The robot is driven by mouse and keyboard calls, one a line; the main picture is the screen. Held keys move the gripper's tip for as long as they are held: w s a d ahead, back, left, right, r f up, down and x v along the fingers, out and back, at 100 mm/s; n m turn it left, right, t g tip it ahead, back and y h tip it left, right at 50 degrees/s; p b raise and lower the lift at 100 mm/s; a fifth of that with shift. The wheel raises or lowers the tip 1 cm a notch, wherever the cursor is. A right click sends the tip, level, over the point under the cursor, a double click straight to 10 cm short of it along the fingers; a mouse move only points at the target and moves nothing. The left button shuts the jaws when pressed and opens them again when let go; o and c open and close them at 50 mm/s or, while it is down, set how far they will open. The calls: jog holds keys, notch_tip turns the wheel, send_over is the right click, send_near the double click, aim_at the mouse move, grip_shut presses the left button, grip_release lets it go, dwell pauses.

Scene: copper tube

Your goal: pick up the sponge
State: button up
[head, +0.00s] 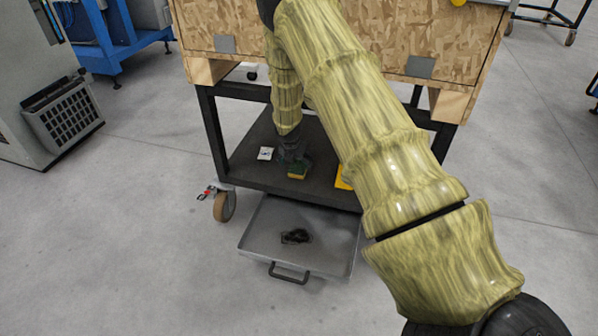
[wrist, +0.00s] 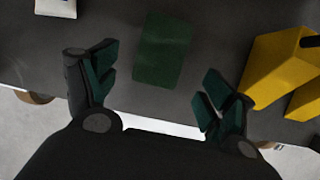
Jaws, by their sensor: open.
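The sponge (wrist: 162,50) shows as a dark green rectangle lying on the dark shelf in the wrist view, a little beyond my fingertips and roughly between them. In the head view the sponge (head: 297,173) is a small green and yellowish block on the cart's lower shelf, just below my gripper (head: 294,161). My gripper (wrist: 160,78) is open, with its two green-padded fingers spread wide and nothing between them. In the head view my gripper is dark and small, and its fingers are hard to make out.
The dark lower shelf (head: 247,170) lies under a wooden crate (head: 360,40). A yellow object (wrist: 275,65) stands right of the sponge, close to my right finger. A white item (head: 265,153) lies to the left. A grey tray (head: 262,235) with a dark object sits below the shelf's front edge.

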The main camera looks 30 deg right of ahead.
aim_at(298, 167)
jog(key=shift+b+x, duration=1.7)
jog(key=shift+x, duration=1.1)
jog(key=shift+w+d+r, duration=0.1)
jog(key=shift+w+r, duration=0.05)
jog(key=shift+r, duration=0.05)
jog(key=c, duration=0.8)
